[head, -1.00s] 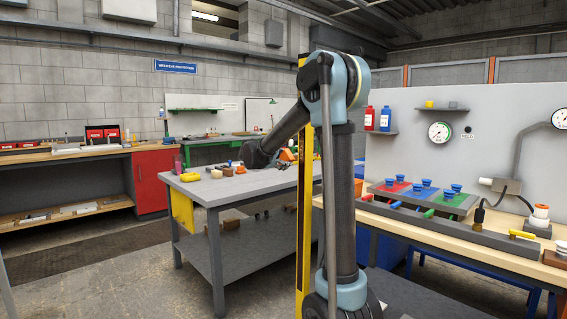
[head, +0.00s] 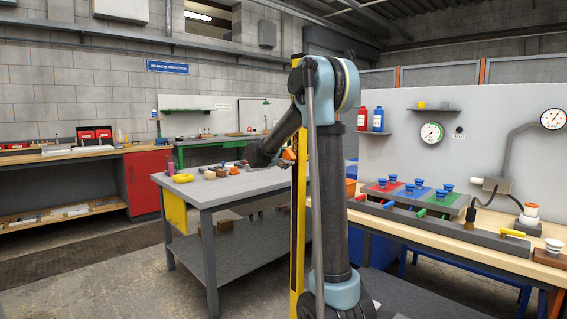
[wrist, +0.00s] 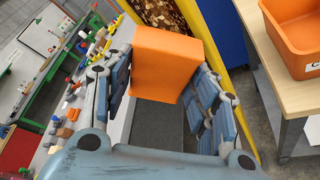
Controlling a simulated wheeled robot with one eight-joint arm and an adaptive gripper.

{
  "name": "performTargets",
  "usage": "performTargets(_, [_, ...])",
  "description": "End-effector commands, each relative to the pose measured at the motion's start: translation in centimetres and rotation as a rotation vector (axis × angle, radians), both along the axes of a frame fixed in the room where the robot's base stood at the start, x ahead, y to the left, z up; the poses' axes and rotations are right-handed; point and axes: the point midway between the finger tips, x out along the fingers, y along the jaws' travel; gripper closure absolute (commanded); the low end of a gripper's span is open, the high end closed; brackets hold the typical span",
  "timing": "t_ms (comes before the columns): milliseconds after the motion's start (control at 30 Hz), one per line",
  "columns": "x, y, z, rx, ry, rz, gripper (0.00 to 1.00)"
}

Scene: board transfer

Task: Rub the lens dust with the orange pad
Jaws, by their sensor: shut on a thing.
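My gripper (wrist: 166,62) is shut on an orange pad (wrist: 162,78), a block held between both fingers in the wrist view. In the head view my gripper (head: 262,154) is over the far part of the grey work table (head: 250,184). A small patch of orange (head: 289,154) shows there beside my arm. I cannot make out any lens or dust in either view; they may be hidden or too small to tell.
A yellow piece (head: 182,178) and several small parts lie on the grey table. A wooden bench (head: 450,235) stands at the right, with a valve board and gauges. In the wrist view an orange bin (wrist: 292,40) is at the upper right.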

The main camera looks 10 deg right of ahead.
Motion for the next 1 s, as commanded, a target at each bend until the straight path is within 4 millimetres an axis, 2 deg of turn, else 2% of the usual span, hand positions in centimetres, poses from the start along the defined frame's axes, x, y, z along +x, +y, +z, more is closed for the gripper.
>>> performTargets(1000, [0.45,-0.73,0.00,0.000,0.000,-0.001,0.66])
